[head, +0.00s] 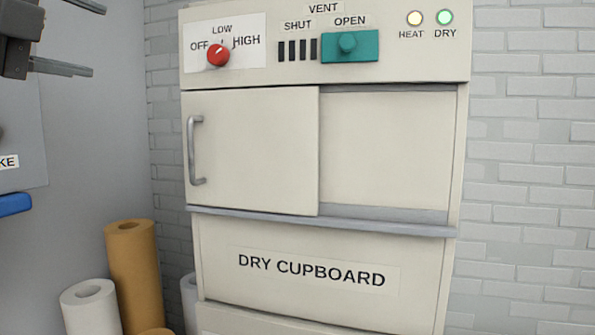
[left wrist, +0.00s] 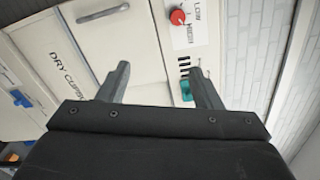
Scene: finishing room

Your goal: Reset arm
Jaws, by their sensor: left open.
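My left gripper (head: 98,41) is at the top left of the head view, left of the dry cupboard (head: 320,315) and apart from it. Its two fingers are spread with nothing between them. In the left wrist view the open fingers (left wrist: 160,68) point toward the cupboard front, which appears turned on its side. My right gripper is not in view.
The cupboard has a red knob (head: 218,56), a teal vent slider (head: 350,46) at OPEN, a handled door panel (head: 255,150), and lit HEAT (head: 414,18) and DRY (head: 444,17) lamps. Paper rolls (head: 133,265) stand at lower left. A brick wall (head: 530,190) is at right.

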